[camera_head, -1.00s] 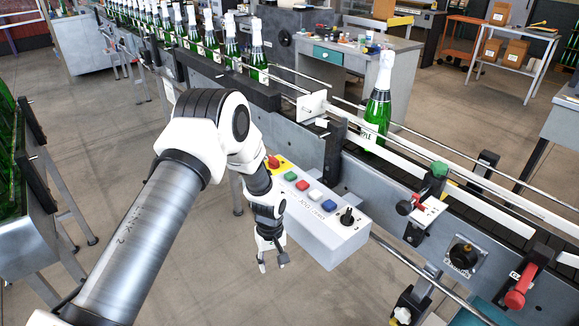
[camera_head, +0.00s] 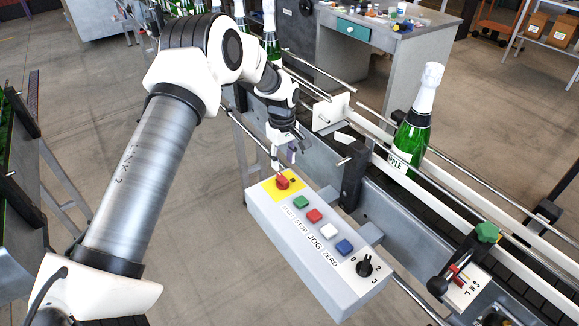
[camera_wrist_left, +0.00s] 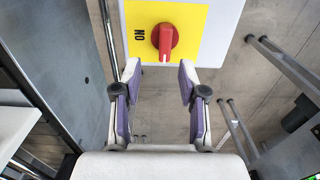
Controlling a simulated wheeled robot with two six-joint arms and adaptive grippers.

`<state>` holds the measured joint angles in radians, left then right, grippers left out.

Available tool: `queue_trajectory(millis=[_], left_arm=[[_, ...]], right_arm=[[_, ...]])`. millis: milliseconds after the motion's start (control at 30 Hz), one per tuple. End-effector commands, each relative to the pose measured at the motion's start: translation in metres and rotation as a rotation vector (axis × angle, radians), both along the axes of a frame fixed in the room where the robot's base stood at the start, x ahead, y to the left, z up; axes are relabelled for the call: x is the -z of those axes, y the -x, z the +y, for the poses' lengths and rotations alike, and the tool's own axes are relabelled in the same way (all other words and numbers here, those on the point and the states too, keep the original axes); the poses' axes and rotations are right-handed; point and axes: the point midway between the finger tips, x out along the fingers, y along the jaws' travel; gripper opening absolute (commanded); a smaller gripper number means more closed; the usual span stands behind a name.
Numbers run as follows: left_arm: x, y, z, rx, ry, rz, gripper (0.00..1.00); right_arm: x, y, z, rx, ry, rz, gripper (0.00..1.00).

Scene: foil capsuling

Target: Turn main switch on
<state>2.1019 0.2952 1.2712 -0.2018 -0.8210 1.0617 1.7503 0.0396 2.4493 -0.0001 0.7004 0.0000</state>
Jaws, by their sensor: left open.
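The main switch (camera_head: 282,182) is a red rotary knob on a yellow plate at the far left end of the white control box (camera_head: 318,290). In the left wrist view the red knob (camera_wrist_left: 165,40) sits on the yellow plate with the word ON at its left. My left gripper (camera_head: 283,160) is just behind and above the switch in the head view. In the left wrist view its purple-padded fingers (camera_wrist_left: 160,80) are open and empty, with the knob ahead of them and apart from them. My right gripper is not in view.
The box also carries green, red, white and blue buttons and a black selector (camera_head: 364,266). A conveyor with a foil-topped green bottle (camera_head: 410,135) runs behind the box. A green-knobbed clamp (camera_head: 486,233) stands at the right. Open floor lies in front of the box.

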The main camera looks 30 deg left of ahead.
Motion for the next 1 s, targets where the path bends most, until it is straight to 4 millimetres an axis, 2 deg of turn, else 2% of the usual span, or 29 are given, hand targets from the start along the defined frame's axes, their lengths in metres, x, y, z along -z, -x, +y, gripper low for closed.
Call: queue_trajectory(millis=[300,400,600,633,733,767,1000], left_arm=[[0.056,0.001,0.000,0.001,0.000,0.003,0.42],[0.064,0.001,0.000,0.002,-0.001,0.002,0.42],[0.066,0.001,-0.001,0.002,0.000,0.001,0.42],[0.066,0.001,-0.001,0.002,0.000,0.001,0.38],[0.066,0.001,-0.001,0.002,0.000,0.001,0.03],[0.066,0.001,-0.001,0.002,0.000,0.001,0.00],[0.067,0.002,-0.001,0.003,0.000,0.002,0.00]], right_arm=[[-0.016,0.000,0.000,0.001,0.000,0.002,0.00],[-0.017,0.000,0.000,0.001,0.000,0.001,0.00],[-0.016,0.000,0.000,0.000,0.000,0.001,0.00],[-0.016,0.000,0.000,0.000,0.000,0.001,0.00],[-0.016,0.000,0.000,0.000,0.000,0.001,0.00],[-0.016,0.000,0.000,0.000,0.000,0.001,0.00],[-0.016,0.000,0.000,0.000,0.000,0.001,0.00]])
